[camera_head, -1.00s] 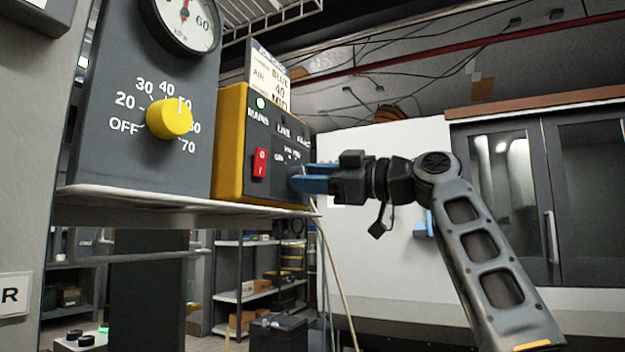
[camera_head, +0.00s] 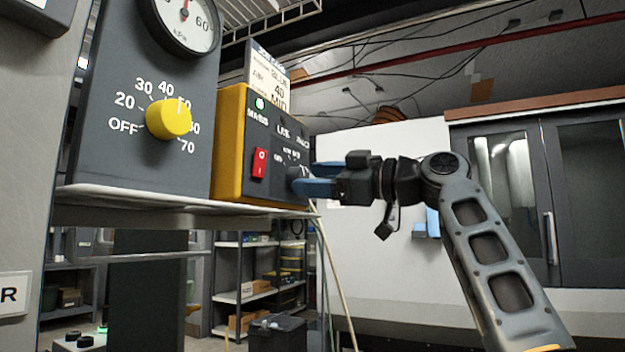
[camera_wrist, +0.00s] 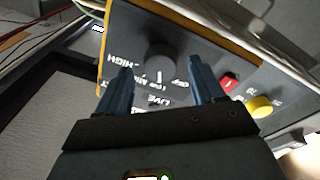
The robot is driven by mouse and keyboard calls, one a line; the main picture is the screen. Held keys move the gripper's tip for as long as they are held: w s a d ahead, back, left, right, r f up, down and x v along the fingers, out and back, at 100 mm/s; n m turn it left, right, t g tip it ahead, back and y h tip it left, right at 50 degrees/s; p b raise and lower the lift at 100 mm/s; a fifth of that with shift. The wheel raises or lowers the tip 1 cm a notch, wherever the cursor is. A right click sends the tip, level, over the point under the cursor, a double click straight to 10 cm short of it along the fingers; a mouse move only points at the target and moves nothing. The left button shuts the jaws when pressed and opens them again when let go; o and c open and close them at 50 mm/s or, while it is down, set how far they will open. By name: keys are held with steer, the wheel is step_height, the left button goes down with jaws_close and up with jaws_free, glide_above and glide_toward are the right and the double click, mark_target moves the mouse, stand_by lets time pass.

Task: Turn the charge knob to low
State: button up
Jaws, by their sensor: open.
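The charge knob (camera_wrist: 160,58) is a round dark knob on the dark face of a yellow-sided control box (camera_head: 229,150). In the wrist view its white pointer mark points down the picture, toward the LOW and MID lettering; I cannot tell exactly which it meets. HIGH is at its left and OFF at its right. My gripper (camera_wrist: 162,70) is open, with one blue finger on each side of the knob in that view. In the head view my gripper (camera_head: 303,179) is at the box's right side, and its fingers hide part of the knob; contact is unclear.
A red rocker switch (camera_head: 260,163) and a lit green lamp (camera_head: 260,104) are on the same box. A yellow knob (camera_head: 169,118) and a gauge (camera_head: 186,20) are on the grey panel to the left. The box stands on a shelf (camera_head: 150,200). Cables hang below it.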

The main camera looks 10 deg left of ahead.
steer(key=v, duration=0.6)
steer(key=shift+d, duration=0.3)
steer(key=shift+f, duration=0.1)
